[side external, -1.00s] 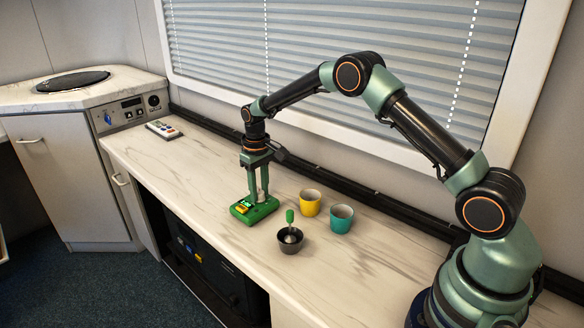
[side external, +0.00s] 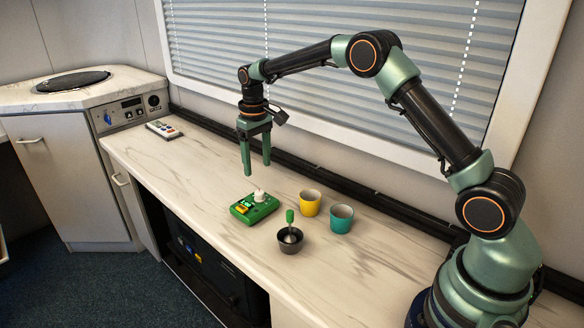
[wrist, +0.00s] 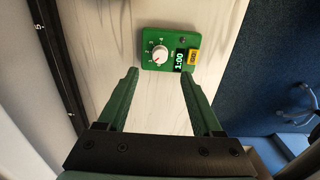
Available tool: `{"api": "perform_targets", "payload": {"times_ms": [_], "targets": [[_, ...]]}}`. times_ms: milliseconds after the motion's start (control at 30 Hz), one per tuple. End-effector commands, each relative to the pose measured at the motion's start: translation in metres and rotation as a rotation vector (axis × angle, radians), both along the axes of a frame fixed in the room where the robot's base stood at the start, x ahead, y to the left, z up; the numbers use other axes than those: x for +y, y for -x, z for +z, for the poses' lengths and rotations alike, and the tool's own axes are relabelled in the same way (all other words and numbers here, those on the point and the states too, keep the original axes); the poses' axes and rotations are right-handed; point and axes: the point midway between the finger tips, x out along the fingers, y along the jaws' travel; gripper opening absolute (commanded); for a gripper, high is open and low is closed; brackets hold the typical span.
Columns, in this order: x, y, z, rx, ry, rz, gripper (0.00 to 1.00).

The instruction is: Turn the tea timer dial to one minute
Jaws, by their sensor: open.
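The green tea timer (side external: 246,211) lies flat on the counter, with a white dial (side external: 260,196) on top. In the wrist view the timer (wrist: 150,41) shows its white dial (wrist: 160,53) with a numbered scale around it, and its small display (wrist: 180,60) reads 1:00. A yellow patch (wrist: 193,57) sits beside the display. My gripper (side external: 256,170) points down above the timer, fingers apart, empty and clear of the dial. In the wrist view its two fingers (wrist: 160,80) stand wide apart, with the timer beyond them.
A yellow cup (side external: 310,204), a teal cup (side external: 341,219) and a dark bowl (side external: 290,241) holding a green-handled tool (side external: 289,217) stand right of the timer. The window blind (side external: 330,50) is behind.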

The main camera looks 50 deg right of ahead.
Motion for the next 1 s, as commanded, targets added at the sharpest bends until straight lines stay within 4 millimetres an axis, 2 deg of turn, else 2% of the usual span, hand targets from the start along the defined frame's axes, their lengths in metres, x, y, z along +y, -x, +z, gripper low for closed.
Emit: {"api": "perform_targets", "payload": {"times_ms": [33, 200, 733, 867, 1000], "targets": [[0.000, -0.001, 0.009, -0.004, 0.000, 0.000, 0.67], [0.000, 0.000, 0.028, -0.002, 0.000, 0.000, 0.67], [0.001, 0.002, 0.040, -0.009, 0.001, 0.000, 0.67], [0.004, 0.013, 0.062, -0.043, 0.002, 0.001, 0.67], [0.009, 0.037, 0.096, -0.101, 0.005, 0.001, 0.67]]}}
